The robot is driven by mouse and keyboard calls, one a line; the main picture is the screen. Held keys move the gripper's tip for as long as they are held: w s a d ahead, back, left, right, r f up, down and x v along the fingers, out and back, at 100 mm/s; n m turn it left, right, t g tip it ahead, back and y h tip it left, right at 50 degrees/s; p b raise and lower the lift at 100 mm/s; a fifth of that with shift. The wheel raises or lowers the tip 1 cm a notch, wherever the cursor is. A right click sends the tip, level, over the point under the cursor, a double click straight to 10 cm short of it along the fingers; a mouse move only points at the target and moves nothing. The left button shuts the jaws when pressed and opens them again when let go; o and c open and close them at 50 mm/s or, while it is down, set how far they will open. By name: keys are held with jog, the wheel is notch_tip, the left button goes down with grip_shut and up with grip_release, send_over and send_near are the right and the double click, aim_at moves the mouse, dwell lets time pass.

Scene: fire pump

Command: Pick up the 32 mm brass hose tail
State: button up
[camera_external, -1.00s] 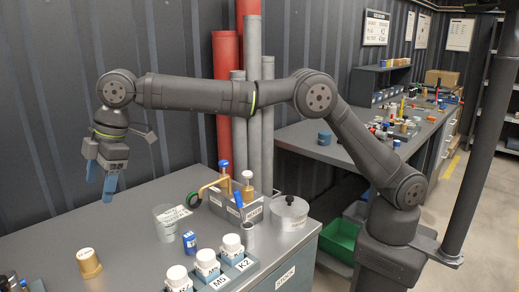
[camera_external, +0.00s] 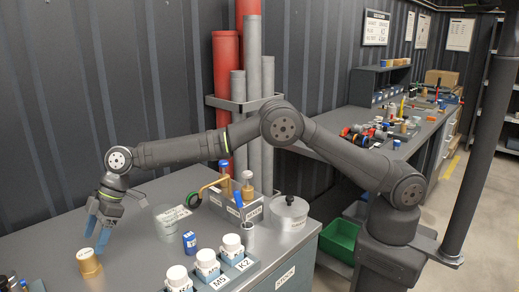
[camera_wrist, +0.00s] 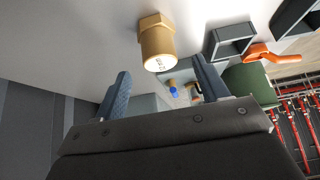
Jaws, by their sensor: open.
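The brass hose tail (camera_external: 88,264) stands on the grey bench at the lower left in the external view, with a pale labelled top. My gripper (camera_external: 96,240) is just above and slightly to the right of it, pointing down, with blue fingers spread and nothing between them. In the wrist view the hose tail (camera_wrist: 157,42) shows beyond the fingertips, its hexagonal base and its white marked end visible. The open fingers (camera_wrist: 163,78) are on either side below it in the picture. I see no contact between them and the hose tail.
A clear beaker (camera_external: 168,222) and a small blue box (camera_external: 190,242) stand to the right on the bench. White-capped jars (camera_external: 208,262) sit in a rack at the front. Dark items (camera_external: 12,284) crowd the lower left corner. The bench between hose tail and beaker is clear.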

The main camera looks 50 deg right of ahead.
aim_at(88, 252)
jog(key=shift+x, duration=3.35)
jog(key=shift+w, duration=0.1)
jog(key=c, duration=1)
jog(key=shift+a+r, duration=0.1)
jog(key=shift+r, duration=0.05)
